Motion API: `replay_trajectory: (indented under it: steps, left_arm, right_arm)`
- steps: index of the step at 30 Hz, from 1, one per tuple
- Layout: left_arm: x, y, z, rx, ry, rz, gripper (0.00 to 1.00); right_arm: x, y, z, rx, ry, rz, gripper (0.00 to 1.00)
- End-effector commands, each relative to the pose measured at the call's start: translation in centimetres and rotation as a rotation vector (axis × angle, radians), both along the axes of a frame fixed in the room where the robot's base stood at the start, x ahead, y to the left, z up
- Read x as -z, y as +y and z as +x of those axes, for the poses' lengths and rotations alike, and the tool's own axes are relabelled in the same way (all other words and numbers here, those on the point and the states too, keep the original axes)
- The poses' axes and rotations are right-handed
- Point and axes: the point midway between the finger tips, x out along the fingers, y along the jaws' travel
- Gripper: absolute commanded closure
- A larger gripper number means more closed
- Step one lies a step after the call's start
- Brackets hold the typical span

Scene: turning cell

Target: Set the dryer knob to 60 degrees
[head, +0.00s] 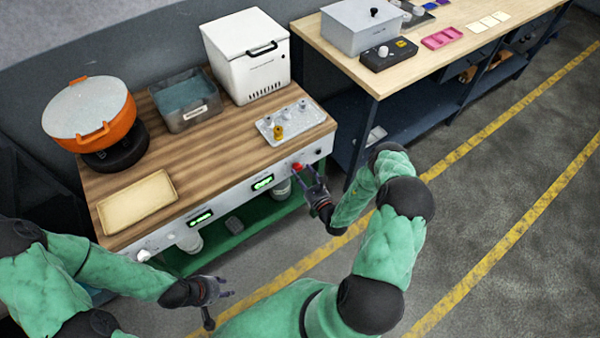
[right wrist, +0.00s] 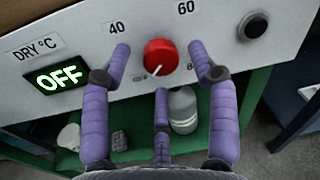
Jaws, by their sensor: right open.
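The red dryer knob (right wrist: 160,57) sits on the white front panel (right wrist: 60,25), with "40" at its upper left, "60" at its upper right and a partly hidden "8" at lower right. A small white mark shows low on the knob. The "DRY °C" display (right wrist: 56,79) reads OFF. My right gripper (right wrist: 160,62) is open, with purple fingers on the left and right of the knob and another below; contact cannot be told. In the head view, the knob (head: 297,167) is at my right gripper's tips (head: 303,172). My left gripper (head: 222,290) is open and empty, away from the bench.
A dark round button (right wrist: 254,25) lies right of the knob. A white bottle (right wrist: 182,108) stands on the green shelf below. The bench holds an orange pot (head: 90,115), a white box (head: 246,55) and a tray (head: 290,122). Floor in front is clear.

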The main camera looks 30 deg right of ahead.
Motion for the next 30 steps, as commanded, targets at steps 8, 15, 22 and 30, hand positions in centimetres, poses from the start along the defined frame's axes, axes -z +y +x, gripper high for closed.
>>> replay_trajectory:
  steps: [8,15,22,30]
  left_arm:
    - [0.2,0.0,0.0,0.0,0.0,0.0,0.6]
    - [0.2,0.0,0.0,0.0,0.0,0.0,0.6]
    - [0.2,0.0,0.0,0.0,0.0,0.0,0.6]
    - [0.1,0.0,0.0,0.0,0.0,0.0,0.6]
  right_arm:
    - [0.0,0.0,1.6,-0.001,0.001,0.002,0.4]
    - [0.0,0.0,1.6,-0.001,0.001,0.001,0.43]
    - [0.0,0.0,1.6,-0.001,0.0,0.001,0.96]
    - [-0.1,0.0,1.7,-0.001,-0.001,0.02,0.96]
